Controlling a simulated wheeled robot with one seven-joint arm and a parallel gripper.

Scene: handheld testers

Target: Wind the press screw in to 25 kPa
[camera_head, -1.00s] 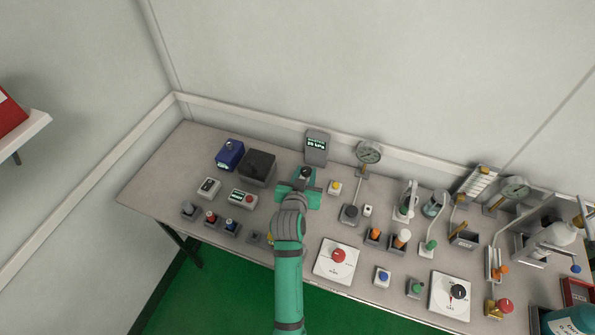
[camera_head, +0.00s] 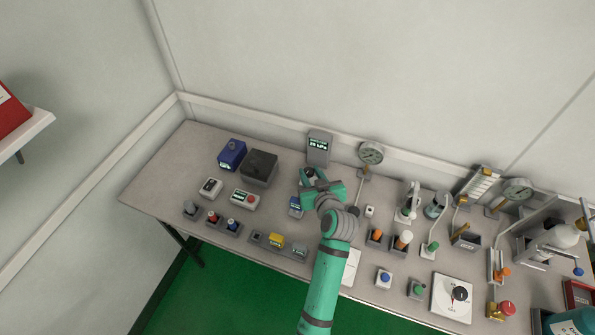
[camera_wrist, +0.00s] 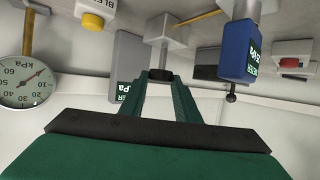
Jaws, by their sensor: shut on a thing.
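My gripper (camera_head: 311,178) is over the back middle of the bench, just in front of a grey readout box (camera_head: 319,147). In the wrist view its green fingers (camera_wrist: 161,84) are shut on a small dark knob (camera_wrist: 160,75), which looks like the press screw's end. A grey block (camera_wrist: 165,29) with a brass rod stands beyond the knob. The readout box also shows in the wrist view (camera_wrist: 127,65); its lit kPa figure is too small to read surely.
A round kPa gauge (camera_wrist: 24,81) and a yellow bleed button (camera_wrist: 92,21) are on the other side of the fingers. A black box (camera_head: 259,167) and a blue box (camera_head: 231,154) stand to the left. Several valves and fittings crowd the bench's right side.

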